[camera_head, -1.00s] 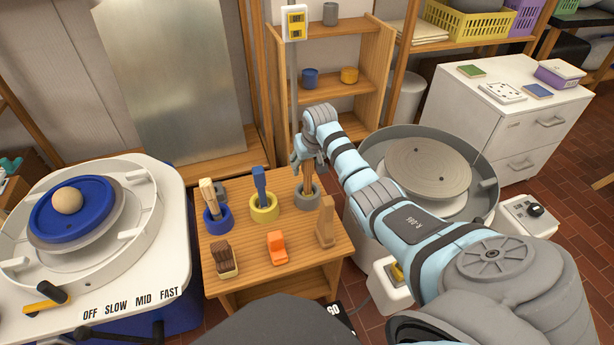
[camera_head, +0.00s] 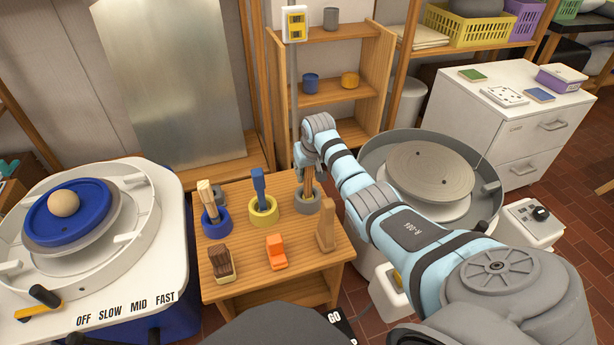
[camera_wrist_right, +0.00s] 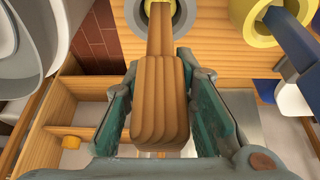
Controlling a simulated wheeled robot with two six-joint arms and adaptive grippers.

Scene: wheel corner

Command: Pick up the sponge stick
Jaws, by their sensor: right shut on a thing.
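A brown stick with a ribbed, block-like head stands in a grey ring-shaped holder (camera_head: 307,204) on the small wooden table (camera_head: 245,283). My right gripper (camera_head: 308,172) reaches it from above and is shut on its head. In the right wrist view the stick's head (camera_wrist_right: 160,105) lies between the two fingers, and its thinner shaft runs into the grey holder (camera_wrist_right: 184,10). I cannot tell whether its lower end is lifted. A beige-headed stick (camera_head: 206,192) stands in a blue holder, and a blue-headed stick (camera_head: 259,182) in a yellow holder. My left gripper is not in view.
A brown-bristled brush (camera_head: 221,262), an orange tool (camera_head: 276,252) and a wooden piece (camera_head: 325,225) are at the table's front. A pottery wheel (camera_head: 430,172) is close on the right, another with a ball (camera_head: 63,204) on the left. Shelves (camera_head: 345,90) rise behind.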

